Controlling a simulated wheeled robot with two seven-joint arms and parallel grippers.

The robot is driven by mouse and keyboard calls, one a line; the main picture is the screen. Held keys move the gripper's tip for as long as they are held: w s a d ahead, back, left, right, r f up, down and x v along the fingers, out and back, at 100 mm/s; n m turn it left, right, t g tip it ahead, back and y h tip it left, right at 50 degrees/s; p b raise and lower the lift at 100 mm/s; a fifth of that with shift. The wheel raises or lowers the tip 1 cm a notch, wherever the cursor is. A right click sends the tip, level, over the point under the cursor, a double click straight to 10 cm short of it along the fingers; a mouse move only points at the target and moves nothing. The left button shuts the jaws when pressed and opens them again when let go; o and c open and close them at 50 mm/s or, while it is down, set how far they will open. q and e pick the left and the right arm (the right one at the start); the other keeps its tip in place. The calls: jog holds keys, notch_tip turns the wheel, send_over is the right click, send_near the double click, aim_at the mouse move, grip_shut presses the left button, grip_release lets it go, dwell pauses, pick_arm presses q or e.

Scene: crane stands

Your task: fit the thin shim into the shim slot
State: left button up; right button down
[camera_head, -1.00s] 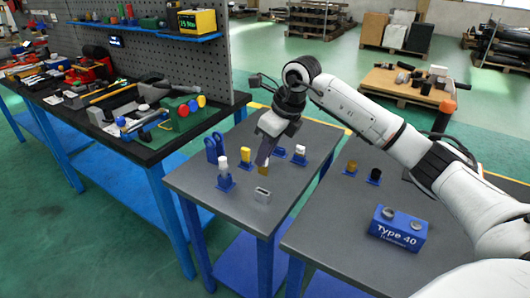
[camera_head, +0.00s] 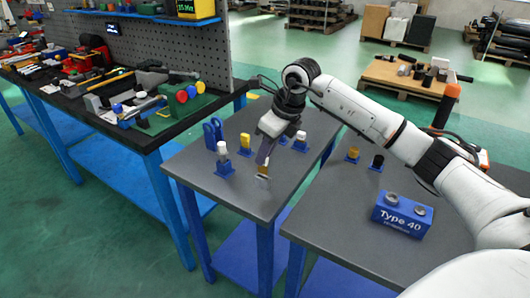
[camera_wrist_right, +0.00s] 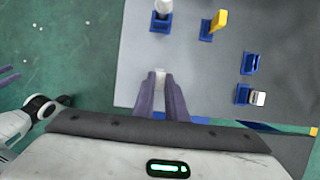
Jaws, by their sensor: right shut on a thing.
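Purple fingers, likely my left gripper's (camera_wrist_right: 8,74), show at the left edge.
A white-topped piece (camera_head: 222,147) in a blue stand is left of the block, with a yellow piece (camera_head: 245,140) behind it. More blue stands (camera_head: 300,142) are to the right. A blue Type 40 box (camera_head: 401,214) is on the right table. The table's near edge is close.

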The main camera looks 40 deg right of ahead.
aim_at(267, 162)
jog(key=shift+f+b, duration=0.3)
jog(key=shift+f, duration=0.15)
jog(key=shift+f+b, duration=1.15)
jog(key=shift+f, duration=0.6)
jog(key=c, duration=1.7)
grip_release()
jog(key=shift+r, duration=0.1)
jog(key=shift+p+v, duration=1.75)
jog(key=shift+v, duration=0.75)
jog(key=v, duration=1)
jog(key=shift+r+b, duration=0.15)
jog(key=shift+b, duration=0.15)
